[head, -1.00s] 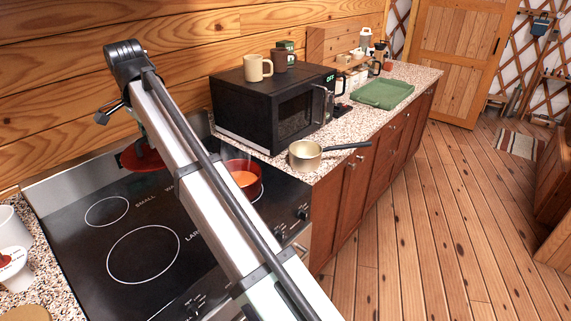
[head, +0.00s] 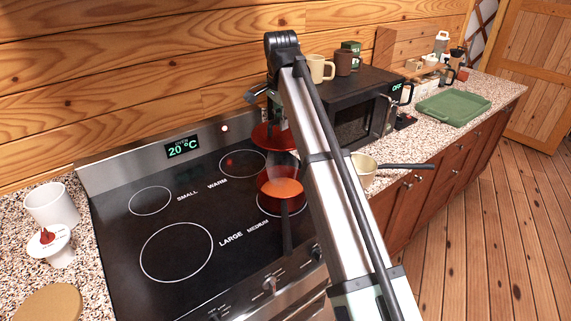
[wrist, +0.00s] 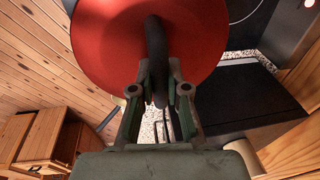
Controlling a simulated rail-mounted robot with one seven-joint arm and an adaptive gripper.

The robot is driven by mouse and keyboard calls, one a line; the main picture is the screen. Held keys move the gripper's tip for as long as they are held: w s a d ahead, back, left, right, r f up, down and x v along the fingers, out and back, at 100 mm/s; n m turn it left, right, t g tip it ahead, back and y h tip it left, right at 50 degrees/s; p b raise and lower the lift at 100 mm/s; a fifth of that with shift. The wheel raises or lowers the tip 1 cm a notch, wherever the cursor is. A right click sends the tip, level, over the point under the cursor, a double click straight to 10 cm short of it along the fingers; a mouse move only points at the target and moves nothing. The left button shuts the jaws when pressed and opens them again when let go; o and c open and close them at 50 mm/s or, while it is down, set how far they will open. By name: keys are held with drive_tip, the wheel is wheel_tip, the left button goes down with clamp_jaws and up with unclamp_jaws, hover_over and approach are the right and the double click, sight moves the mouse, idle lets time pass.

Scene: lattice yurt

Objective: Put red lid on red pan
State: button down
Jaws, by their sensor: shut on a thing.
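The red pan (head: 268,186) stands on the right front burner of the black stove, with orange-red contents and its dark handle pointing to the front. The red lid (head: 268,139) hangs in the air above and behind the pan, apart from it. The arm hides its right part. In the wrist view the red lid (wrist: 105,45) fills the top, with a dark handle across its middle. My gripper (wrist: 158,92) is shut on that handle. In the head view my gripper is mostly hidden behind the arm.
A black microwave (head: 360,122) with mugs on top stands right of the stove. A pale gold saucepan (head: 363,170) sits on the counter before it, and a green tray (head: 453,108) lies farther right. The left burners (head: 176,252) are bare. White containers (head: 52,205) stand at left.

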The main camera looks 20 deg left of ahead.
wheel_tip(320, 180, down, 15)
drive_tip(key=p, duration=0.3)
idle(0.3)
drive_tip(key=shift+f, duration=0.25)
drive_tip(key=shift+f, duration=0.3)
drive_tip(key=shift+f, duration=0.1)
drive_tip(key=c, duration=1.2)
unclamp_jaws()
drive_tip(key=shift+o, duration=0.2)
